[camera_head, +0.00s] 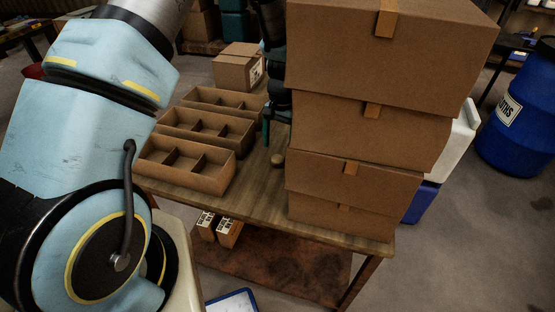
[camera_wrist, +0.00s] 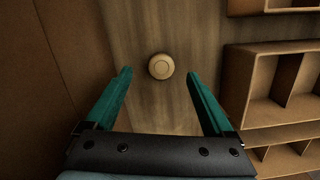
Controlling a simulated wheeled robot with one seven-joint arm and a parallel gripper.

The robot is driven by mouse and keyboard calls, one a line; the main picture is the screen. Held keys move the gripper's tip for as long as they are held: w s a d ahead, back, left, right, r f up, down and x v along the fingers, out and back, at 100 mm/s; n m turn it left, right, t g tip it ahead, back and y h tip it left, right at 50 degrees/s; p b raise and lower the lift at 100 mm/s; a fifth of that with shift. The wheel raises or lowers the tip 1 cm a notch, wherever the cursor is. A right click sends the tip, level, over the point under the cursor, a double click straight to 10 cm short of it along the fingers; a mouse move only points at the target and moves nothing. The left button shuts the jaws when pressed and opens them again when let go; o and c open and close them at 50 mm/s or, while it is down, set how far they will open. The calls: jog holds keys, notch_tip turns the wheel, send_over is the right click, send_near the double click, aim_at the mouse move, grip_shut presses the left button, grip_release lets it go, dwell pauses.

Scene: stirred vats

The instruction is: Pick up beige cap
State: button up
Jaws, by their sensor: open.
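The beige cap (camera_wrist: 161,66) is small and round and lies on the wooden table, just beyond my fingertips in the wrist view. It also shows in the head view (camera_head: 278,160), between the divided boxes and the tall box stack. My gripper (camera_wrist: 158,76) is open and empty, with one green finger to the left and one to the right of the cap's line. In the head view my gripper (camera_head: 275,137) points down at the table near the cap, partly hidden by the box stack.
A tall stack of cardboard boxes (camera_head: 350,130) stands close on the right of the cap in the head view. Divided cardboard trays (camera_head: 187,166) stand on the left. A closed box (camera_head: 237,70) is at the back. Bare wooden tabletop (camera_head: 255,195) lies in front.

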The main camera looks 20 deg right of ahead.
aim_at(278, 158)
jog(key=shift+w+f+p, duration=0.1)
jog(key=shift+f+p, duration=1.05)
jog(key=shift+f, duration=1.55)
grip_shut()
jog(key=shift+r, duration=0.1)
